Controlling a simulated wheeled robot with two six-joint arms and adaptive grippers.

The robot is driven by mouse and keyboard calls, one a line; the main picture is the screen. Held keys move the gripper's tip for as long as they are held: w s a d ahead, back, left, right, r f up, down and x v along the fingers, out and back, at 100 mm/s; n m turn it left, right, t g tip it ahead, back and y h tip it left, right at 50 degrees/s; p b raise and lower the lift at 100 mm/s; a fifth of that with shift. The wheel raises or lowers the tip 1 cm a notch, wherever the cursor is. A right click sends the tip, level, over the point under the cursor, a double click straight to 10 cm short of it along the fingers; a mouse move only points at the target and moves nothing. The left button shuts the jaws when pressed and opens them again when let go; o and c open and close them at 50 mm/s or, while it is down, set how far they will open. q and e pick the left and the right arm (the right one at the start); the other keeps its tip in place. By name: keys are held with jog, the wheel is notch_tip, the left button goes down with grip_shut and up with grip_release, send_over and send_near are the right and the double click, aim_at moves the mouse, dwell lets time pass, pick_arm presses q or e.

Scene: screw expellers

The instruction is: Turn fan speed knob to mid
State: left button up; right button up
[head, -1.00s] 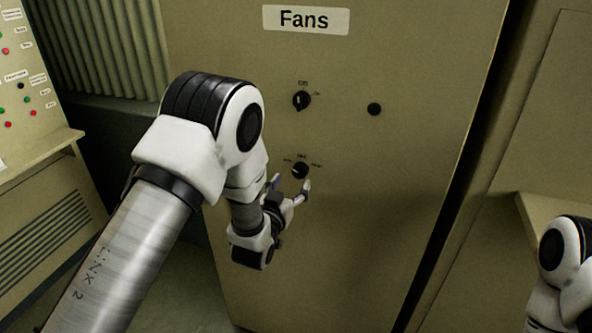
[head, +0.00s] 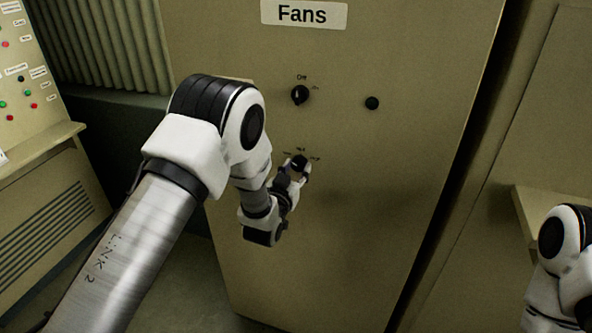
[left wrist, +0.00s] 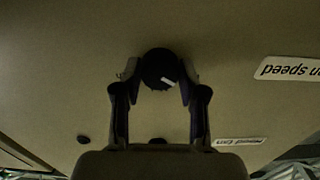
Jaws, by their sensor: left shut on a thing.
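The fan speed knob (head: 299,161) is a small round black knob low on the tan cabinet front below the "Fans" sign. My left gripper (head: 296,172) is at this knob, its fingers shut around the sides and partly hiding it in the head view. In the left wrist view the knob (left wrist: 158,66) sits between the two fingertips of the gripper (left wrist: 157,76). A white mark on the knob points toward the lower right of that picture. The small labels around the knob are hard to read. My right gripper is out of view.
An upper black knob (head: 300,95) marked "Off" and a black button (head: 372,103) are above on the same cabinet (head: 400,190). A control desk (head: 45,150) stands at the left. A ledge (head: 528,208) juts out at the right. An upside-down "speed" label (left wrist: 290,69) shows in the wrist view.

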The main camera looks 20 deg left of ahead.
pick_arm(q)
jog(key=shift+f+m+b, duration=0.15)
jog(key=shift+m+b, duration=0.75)
jog(key=shift+b, duration=0.25)
jog(key=m+b, duration=0.5)
jog(key=shift+a, duration=0.1)
jog(key=m+b, duration=0.3)
jog(key=shift+r+m+b, duration=0.25)
jog(key=shift+m+b, duration=0.3)
jog(key=shift+m, duration=0.35)
jog(key=o, duration=1.1)
jog(key=shift+o, duration=0.2)
jog(key=shift+w, duration=0.1)
